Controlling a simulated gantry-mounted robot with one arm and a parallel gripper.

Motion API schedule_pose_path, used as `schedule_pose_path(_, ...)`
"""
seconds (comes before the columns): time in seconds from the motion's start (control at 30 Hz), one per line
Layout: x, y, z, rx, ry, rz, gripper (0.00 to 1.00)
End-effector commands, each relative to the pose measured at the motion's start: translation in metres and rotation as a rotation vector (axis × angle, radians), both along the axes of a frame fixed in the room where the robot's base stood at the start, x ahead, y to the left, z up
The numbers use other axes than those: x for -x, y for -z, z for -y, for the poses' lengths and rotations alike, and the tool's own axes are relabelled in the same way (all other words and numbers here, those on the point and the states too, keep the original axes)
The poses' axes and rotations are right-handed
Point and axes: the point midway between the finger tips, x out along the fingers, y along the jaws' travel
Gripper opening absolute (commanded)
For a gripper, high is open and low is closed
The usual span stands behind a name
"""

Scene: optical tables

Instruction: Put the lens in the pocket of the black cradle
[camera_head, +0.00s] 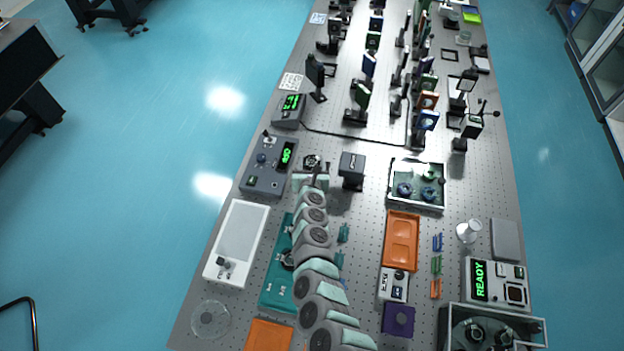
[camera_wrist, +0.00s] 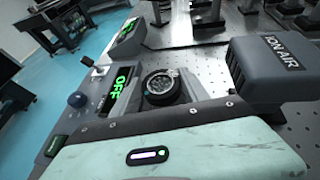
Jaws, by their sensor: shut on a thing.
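The lens (camera_wrist: 160,86) is a round piece in a dark ring, held at the end of my gripper in the wrist view. In the head view the lens (camera_head: 311,160) shows as a small dark disc at the tip of my arm, left of the grey blower. My gripper (camera_head: 312,168) is shut on it; the fingers are only partly visible. A teal mat (camera_head: 270,283) lies under my arm with a dark round fixture (camera_head: 288,260) on it, partly hidden by the arm. I cannot tell whether this is the black cradle.
An ION AIR blower (camera_wrist: 275,66) stands right of the lens. A control box (camera_head: 265,167) with a green display is on the left. A walled tray (camera_head: 392,203) with blue round parts, an orange tray (camera_head: 387,245) and a white tray (camera_head: 262,222) lie around the arm. Optics crowd the far table.

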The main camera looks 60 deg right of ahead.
Motion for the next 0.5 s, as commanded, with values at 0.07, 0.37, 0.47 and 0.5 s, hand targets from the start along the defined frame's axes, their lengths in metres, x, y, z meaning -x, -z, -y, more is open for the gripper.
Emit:
schedule_pose_path(0.07, 0.0, 0.012, 0.0, 0.002, -0.002, -0.002, 0.11)
schedule_pose_path(0.37, -0.001, 0.04, 0.0, 0.001, -0.002, -0.003, 0.11)
schedule_pose_path(0.47, -0.001, 0.053, 0.0, 0.001, -0.002, -0.001, 0.11)
schedule_pose_path(0.5, 0.0, 0.054, 0.0, 0.001, 0.0, -0.002, 0.11)
